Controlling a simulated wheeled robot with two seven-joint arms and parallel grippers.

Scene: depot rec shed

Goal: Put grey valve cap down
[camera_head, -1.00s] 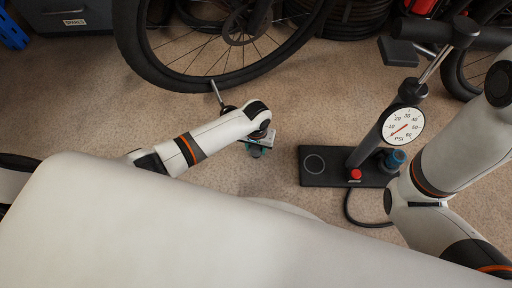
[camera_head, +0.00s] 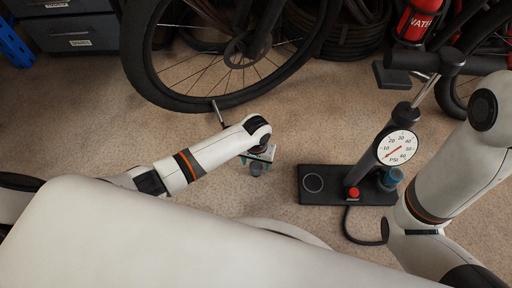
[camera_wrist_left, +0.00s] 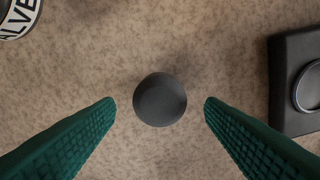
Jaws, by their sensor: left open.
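The grey valve cap (camera_wrist_left: 160,100) is a dark round piece, seen from above in the left wrist view against the floor. In the head view it shows as a small dark grey shape (camera_head: 256,169) just under my left gripper (camera_head: 258,161). My left gripper's green ribbed fingers (camera_wrist_left: 160,104) stand on either side of the cap with a clear gap on both sides, so it is open. The cap appears to rest on the floor; its underside is hidden. My right arm comes in at the right, but its gripper is out of view.
A floor pump with a dark base (camera_head: 325,184) and a pressure gauge (camera_head: 397,148) stands right of my left gripper. A bicycle wheel (camera_head: 135,62) is behind. A round container with partly visible lettering (camera_wrist_left: 18,14) is at the wrist view's upper left. Carpeted floor between is clear.

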